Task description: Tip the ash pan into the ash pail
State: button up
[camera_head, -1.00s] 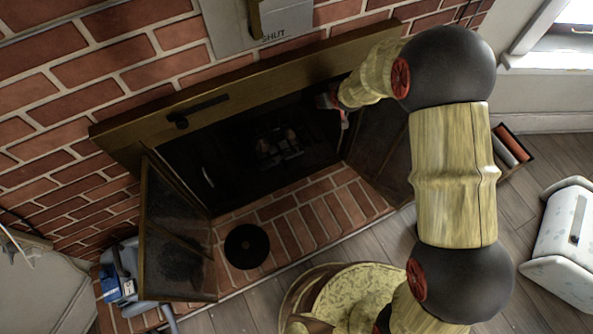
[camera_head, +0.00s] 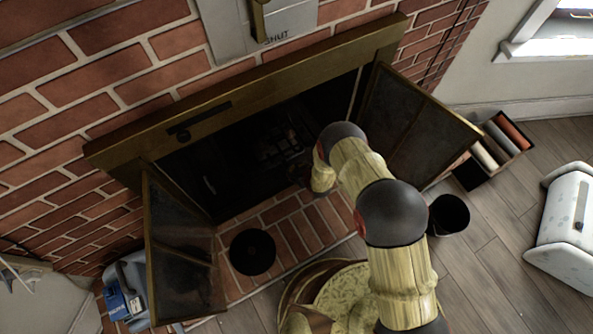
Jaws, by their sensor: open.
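A black open-topped bucket (camera_head: 450,214), which looks like the ash pail, stands on the wood floor right of the hearth, beside my arm. My arm reaches into the dark firebox (camera_head: 215,165) between its two open doors. My gripper (camera_head: 299,173) is at the arm's end, low in the opening; it is dark and mostly hidden by my arm, and it is open. A grate (camera_head: 275,150) shows faintly behind it. I cannot make out the ash pan; the firebox floor is in deep shadow.
A flat black disc (camera_head: 252,251) lies on the brick hearth. The left glass door (camera_head: 182,250) and right glass door (camera_head: 415,125) stand open. A box of rolls (camera_head: 495,145), a white bin (camera_head: 570,230) and a blue-and-grey item (camera_head: 125,290) stand around.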

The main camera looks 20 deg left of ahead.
jog(key=shift+s+a+f, duration=0.1)
jog(key=shift+s+f, duration=0.25)
jog(key=shift+f, duration=0.2)
jog(key=shift+s+f, duration=0.3)
jog(key=shift+f, duration=0.2)
jog(key=shift+s+f, duration=0.25)
jog(key=shift+w+a, duration=0.1)
jog(key=b+x, duration=0.3)
jog(key=x, duration=0.3)
jog(key=shift+f, duration=0.1)
jog(key=shift+b+x, duration=0.3)
jog(key=shift+x, duration=0.45)
jog(key=shift+w, duration=0.1)
jog(key=shift+c, duration=0.2)
grip_shut()
